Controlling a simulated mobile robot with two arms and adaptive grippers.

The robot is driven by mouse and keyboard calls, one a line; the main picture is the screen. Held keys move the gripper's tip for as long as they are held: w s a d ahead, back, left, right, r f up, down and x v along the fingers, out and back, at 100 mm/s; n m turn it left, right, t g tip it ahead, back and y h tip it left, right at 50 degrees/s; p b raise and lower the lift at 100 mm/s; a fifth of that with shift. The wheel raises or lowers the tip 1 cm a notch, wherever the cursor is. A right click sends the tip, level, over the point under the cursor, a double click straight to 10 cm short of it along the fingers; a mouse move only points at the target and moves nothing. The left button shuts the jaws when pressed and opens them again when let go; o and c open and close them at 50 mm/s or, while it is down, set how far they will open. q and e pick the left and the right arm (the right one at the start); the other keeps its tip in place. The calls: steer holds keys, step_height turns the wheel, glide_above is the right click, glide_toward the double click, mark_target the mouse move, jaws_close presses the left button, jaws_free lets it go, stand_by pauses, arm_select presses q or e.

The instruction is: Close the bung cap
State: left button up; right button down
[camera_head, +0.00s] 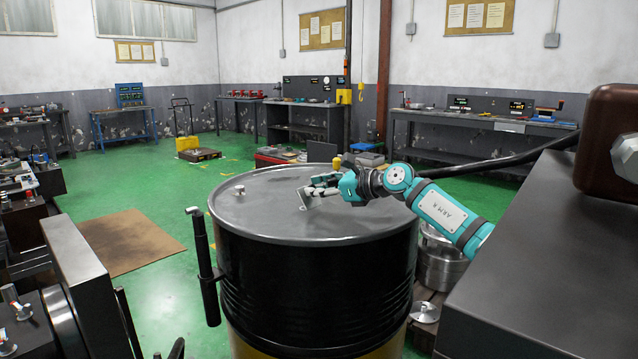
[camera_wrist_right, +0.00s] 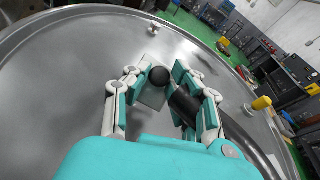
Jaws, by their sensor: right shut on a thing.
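The black drum's grey lid (camera_head: 270,215) fills the middle of the head view. My right gripper (camera_head: 312,193) is low over the lid, right of its middle, with its arm coming in from the right. In the right wrist view, the gripper (camera_wrist_right: 165,90) is shut on a small tilted grey flap (camera_wrist_right: 152,97), which looks like the bung cap. A black ball-shaped knob (camera_wrist_right: 160,76) and a black cylinder (camera_wrist_right: 184,108) show between the fingers. The fingers hide the flap's base. The flap also shows tilted in the head view (camera_head: 303,199). My left gripper is out of view.
A small metal fitting (camera_head: 239,190) stands on the lid's left part; it also shows in the right wrist view (camera_wrist_right: 153,28). A black upright pipe (camera_head: 207,265) stands beside the drum's left side. The lid around the gripper is mostly clear.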

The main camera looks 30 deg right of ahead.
steer(key=c, duration=1.1)
jaws_free()
steer(key=shift+c, duration=0.2)
steer(key=v, duration=1.2)
